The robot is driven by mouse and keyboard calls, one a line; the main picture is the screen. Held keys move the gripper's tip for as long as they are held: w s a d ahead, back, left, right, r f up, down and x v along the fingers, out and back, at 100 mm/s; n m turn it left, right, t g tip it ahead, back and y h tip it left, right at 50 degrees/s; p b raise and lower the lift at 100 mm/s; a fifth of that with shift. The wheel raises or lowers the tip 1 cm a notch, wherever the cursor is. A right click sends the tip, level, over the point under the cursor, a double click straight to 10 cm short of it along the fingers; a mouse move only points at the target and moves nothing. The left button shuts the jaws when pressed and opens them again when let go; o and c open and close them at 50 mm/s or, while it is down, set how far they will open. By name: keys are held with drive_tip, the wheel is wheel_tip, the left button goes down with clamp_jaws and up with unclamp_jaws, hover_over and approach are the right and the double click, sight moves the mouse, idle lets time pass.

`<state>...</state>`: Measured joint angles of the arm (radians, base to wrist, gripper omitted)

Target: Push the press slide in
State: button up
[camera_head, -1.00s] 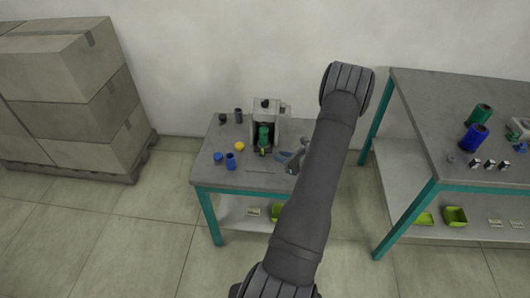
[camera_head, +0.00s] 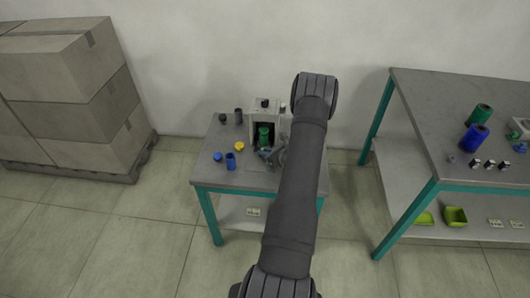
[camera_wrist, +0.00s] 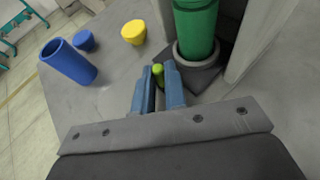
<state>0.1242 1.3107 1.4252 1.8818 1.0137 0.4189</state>
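The grey press (camera_head: 266,107) stands at the back of the small table. A green bobbin (camera_head: 263,134) is upright in its opening; in the wrist view the bobbin (camera_wrist: 196,28) sits in a grey ring on a dark slide plate (camera_wrist: 205,75). A yellow-green knob (camera_wrist: 158,74) is at the near side of the slide. My gripper (camera_head: 268,153) is at the front of the press. In the wrist view the blue fingers of my gripper (camera_wrist: 159,84) are close together, with the knob between or just beyond their tips. Whether they grip it is unclear.
A blue cup (camera_wrist: 70,63), a blue cap (camera_wrist: 85,41) and a yellow cap (camera_wrist: 134,32) are left of my fingers. Dark cylinders (camera_head: 238,116) stand at the back left. The press side wall (camera_wrist: 262,38) is close on the right. A larger table (camera_head: 420,100) is to the right.

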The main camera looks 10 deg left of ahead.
sight(265, 144)
clamp_jaws()
drive_tip(key=shift+w+r, duration=0.1)
drive_tip(key=shift+w, duration=1.95)
drive_tip(key=shift+o, duration=1.9)
unclamp_jaws()
drive_tip(key=shift+w, duration=0.15)
drive_tip(key=v, duration=1.7)
drive_tip(key=shift+s+d, duration=0.25)
drive_tip(key=shift+s, duration=0.05)
drive_tip(key=x, duration=1.7)
drive_tip(key=shift+w+a, duration=0.15)
drive_tip(key=shift+a, duration=0.15)
